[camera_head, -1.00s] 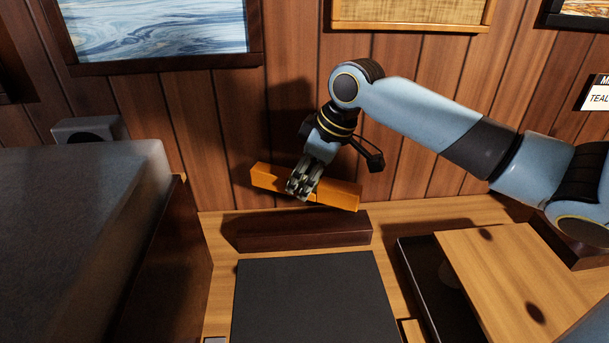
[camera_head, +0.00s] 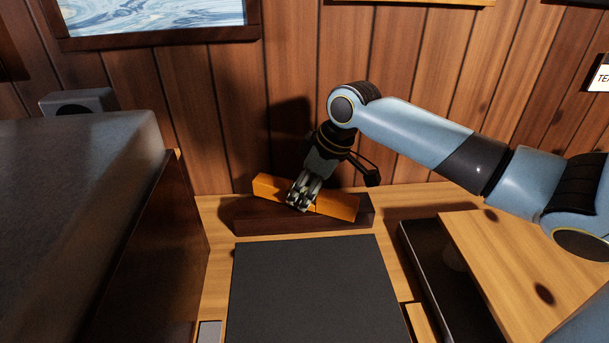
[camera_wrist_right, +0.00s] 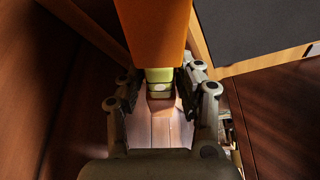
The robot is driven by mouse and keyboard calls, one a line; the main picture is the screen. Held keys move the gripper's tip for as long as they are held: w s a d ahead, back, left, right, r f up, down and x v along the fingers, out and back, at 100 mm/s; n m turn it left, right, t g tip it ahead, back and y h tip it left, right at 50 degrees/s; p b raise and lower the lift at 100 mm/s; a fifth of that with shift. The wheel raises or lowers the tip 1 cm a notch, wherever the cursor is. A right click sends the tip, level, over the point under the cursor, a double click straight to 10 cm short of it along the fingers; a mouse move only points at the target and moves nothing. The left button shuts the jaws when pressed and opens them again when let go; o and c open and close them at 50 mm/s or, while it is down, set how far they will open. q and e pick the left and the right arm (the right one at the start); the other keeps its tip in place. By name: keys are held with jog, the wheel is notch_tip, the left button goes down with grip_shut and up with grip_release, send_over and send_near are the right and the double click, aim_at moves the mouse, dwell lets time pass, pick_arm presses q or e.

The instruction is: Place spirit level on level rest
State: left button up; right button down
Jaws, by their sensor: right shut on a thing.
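The spirit level (camera_head: 338,205) is an orange bar, tilted with its left end higher in the head view. My right gripper (camera_head: 300,199) is shut on it near its middle. The level rest (camera_head: 345,220) is a long dark brown block on the wooden table, directly below the level. The level overlaps the rest in the head view; I cannot tell whether they touch. In the right wrist view the orange level (camera_wrist_right: 155,30) with a yellow-green vial part runs between the fingers (camera_wrist_right: 160,92). My left gripper is not in view.
A dark mat (camera_head: 310,285) lies in front of the rest. A large grey-topped box (camera_head: 80,190) stands at the left. A wooden board (camera_head: 500,265) on a dark base is at the right. The panelled wall (camera_head: 220,130) is close behind the rest.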

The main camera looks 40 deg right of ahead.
jog(key=shift+f, duration=0.3)
dwell(0.5)
jog(key=shift+c, duration=2.4)
grip_release()
jog(key=v, duration=1.1)
jog(key=shift+d, duration=0.1)
jog(key=shift+s+r, duration=0.2)
jog(key=shift+r, duration=0.25)
